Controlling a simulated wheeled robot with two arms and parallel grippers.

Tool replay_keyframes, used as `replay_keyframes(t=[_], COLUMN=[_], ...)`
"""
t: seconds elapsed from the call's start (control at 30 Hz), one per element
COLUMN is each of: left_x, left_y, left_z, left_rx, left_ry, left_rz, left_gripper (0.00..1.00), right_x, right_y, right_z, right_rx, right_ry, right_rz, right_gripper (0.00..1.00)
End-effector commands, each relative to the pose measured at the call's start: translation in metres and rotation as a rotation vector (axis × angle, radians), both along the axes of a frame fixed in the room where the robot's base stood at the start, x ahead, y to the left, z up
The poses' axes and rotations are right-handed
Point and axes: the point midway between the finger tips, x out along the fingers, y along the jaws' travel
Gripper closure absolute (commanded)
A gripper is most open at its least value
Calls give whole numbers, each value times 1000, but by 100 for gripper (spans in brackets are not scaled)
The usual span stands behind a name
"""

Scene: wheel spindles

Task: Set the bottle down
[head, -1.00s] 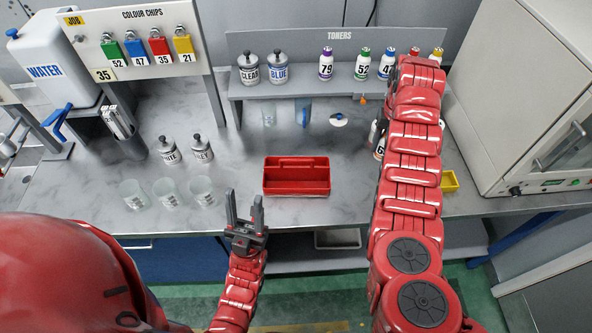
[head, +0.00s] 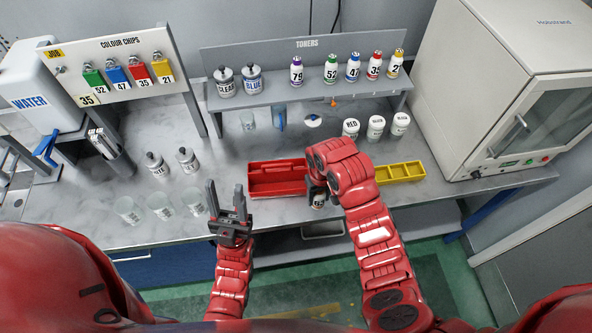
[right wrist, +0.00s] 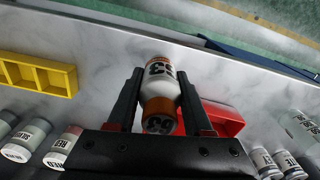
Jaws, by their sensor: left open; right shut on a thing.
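The bottle (right wrist: 158,84) is white with an orange shoulder and the number 63. My right gripper (right wrist: 163,76) is shut on it, one finger on each side, in the right wrist view. In the head view the bottle (head: 318,201) shows only in part under my right gripper (head: 317,186), close to the bench's front edge and just right of the red tray. I cannot tell whether its base touches the bench. My left gripper (head: 229,212) is open and empty, pointing up at the bench's front edge.
The red tray (head: 277,190) lies beside the bottle. A yellow divided tray (head: 400,172) is to the right, with several lidded jars (head: 375,127) behind. Glass beakers (head: 162,206) stand front left. A toner shelf (head: 303,95) runs along the back. A white oven (head: 510,90) stands far right.

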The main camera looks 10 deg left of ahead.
Motion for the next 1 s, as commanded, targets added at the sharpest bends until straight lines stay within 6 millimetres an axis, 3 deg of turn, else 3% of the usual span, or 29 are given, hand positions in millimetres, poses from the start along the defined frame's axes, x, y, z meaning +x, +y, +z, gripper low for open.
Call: replay_keyframes(t=[0.3, 0.67, 0.7, 1.0], left_x=[0, 0, 0, 0], left_y=[0, 0, 0, 0], left_z=[-59, -128, -120, -126], left_rx=[0, 0, 0, 0], left_ry=[0, 0, 1, 0], left_rz=[0, 0, 0, 0], left_gripper=[51, 51, 51, 51], right_x=[67, 124, 126, 146], right_y=[-1, -3, -4, -4], right_z=[-15, -20, -13, -14], right_rx=[3, -1, -1, 0], right_ry=[-1, 0, 5, 1], right_rz=[-2, 2, -1, 2], right_gripper=[100, 100, 100, 100])
